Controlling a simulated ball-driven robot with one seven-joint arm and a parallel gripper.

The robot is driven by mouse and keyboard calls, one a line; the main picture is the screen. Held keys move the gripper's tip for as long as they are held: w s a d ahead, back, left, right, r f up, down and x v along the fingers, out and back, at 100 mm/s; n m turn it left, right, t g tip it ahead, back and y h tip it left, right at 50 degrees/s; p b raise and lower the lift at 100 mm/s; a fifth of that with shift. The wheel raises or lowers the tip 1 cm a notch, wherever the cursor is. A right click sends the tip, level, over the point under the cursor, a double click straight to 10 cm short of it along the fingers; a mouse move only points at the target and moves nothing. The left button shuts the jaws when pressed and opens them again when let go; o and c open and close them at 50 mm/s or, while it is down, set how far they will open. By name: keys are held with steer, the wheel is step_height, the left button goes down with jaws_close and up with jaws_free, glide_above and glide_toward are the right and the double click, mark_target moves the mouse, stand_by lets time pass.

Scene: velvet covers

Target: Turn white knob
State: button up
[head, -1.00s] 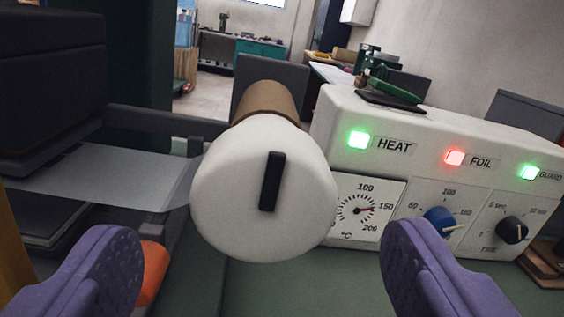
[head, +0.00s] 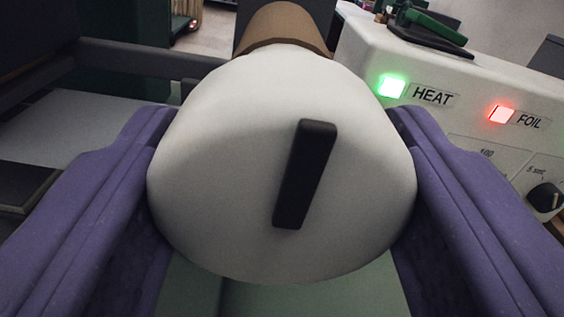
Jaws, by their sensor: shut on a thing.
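The white knob (head: 220,170) is large and round and fills the middle of the head view. A black bar marker (head: 304,175) on its face leans slightly, its top to the right. My gripper (head: 282,185) has purple fingers, one on the left side and one on the right side of the knob. It is shut on the knob. A brown cylindrical part (head: 285,28) shows behind the knob. The fingertips' contact surfaces are partly hidden by the knob.
A white control box (head: 440,70) stands close on the right, with a lit green HEAT lamp (head: 391,86), a lit red FOIL lamp (head: 501,114) and a black dial (head: 545,196). A dark bar (head: 140,58) and a pale sheet (head: 80,125) lie at left.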

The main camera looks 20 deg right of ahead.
steer(key=n+b, duration=0.2)
steer(key=n, duration=0.3)
steer(key=shift+f+n, duration=0.15)
steer(key=shift+n, duration=0.15)
steer(key=n+b, duration=0.2)
steer(key=n, duration=0.4)
stand_by(0.5)
steer(key=o, duration=1)
steer(key=shift+o, duration=0.2)
steer(key=p+v, duration=0.1)
steer(key=v, duration=0.7)
